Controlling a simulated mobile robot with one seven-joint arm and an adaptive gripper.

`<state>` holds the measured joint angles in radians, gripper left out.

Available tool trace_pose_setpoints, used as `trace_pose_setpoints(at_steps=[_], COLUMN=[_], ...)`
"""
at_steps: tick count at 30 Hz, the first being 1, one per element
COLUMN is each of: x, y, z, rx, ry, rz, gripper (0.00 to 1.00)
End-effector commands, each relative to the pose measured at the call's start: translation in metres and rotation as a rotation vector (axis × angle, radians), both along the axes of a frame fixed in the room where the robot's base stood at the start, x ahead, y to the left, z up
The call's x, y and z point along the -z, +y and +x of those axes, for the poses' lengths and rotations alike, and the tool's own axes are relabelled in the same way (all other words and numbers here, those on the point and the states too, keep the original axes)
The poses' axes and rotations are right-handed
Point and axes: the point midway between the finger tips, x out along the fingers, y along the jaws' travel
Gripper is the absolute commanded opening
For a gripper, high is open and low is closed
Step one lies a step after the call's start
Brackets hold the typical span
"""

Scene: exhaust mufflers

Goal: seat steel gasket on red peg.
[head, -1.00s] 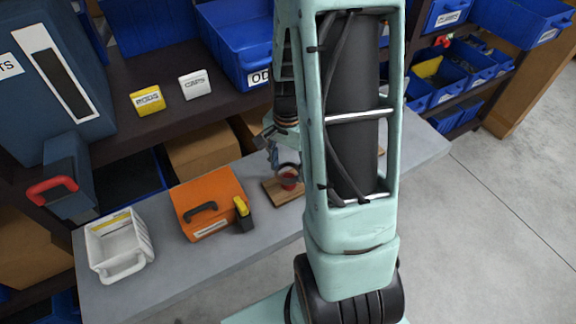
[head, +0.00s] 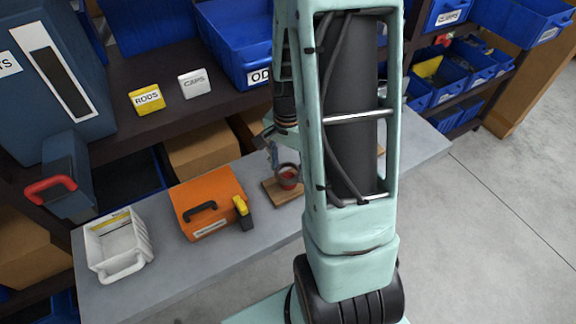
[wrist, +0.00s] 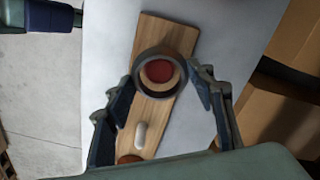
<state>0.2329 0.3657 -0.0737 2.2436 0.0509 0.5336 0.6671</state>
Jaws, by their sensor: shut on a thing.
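The steel gasket (wrist: 140,88) is a dark grey ring. In the wrist view my gripper (wrist: 163,76) has a finger on each side of it and is shut on it. The red peg (wrist: 159,71) shows through the ring's opening, with some wood visible beside it. In the head view the gasket (head: 279,181) and the red peg (head: 289,178) overlap beside my arm. I cannot tell whether the gasket is above the peg or around it. The pegs stand on a wooden board (wrist: 167,112). A white peg (wrist: 141,134) stands nearer my palm.
A brownish round thing (wrist: 130,158) on the board is partly hidden by my gripper. An orange case (head: 200,190) with a yellow-and-black tool (head: 242,208) lies left of the board. A white basket (head: 122,235) stands farther left. The grey bench (head: 175,275) is clear in front.

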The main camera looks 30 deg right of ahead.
Motion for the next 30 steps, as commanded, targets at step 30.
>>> trace_pose_setpoints(at_steps=[30], x=[0.027], y=[0.0], z=[0.0], rx=[0.0], ry=[0.001], rz=[0.0], gripper=[0.26])
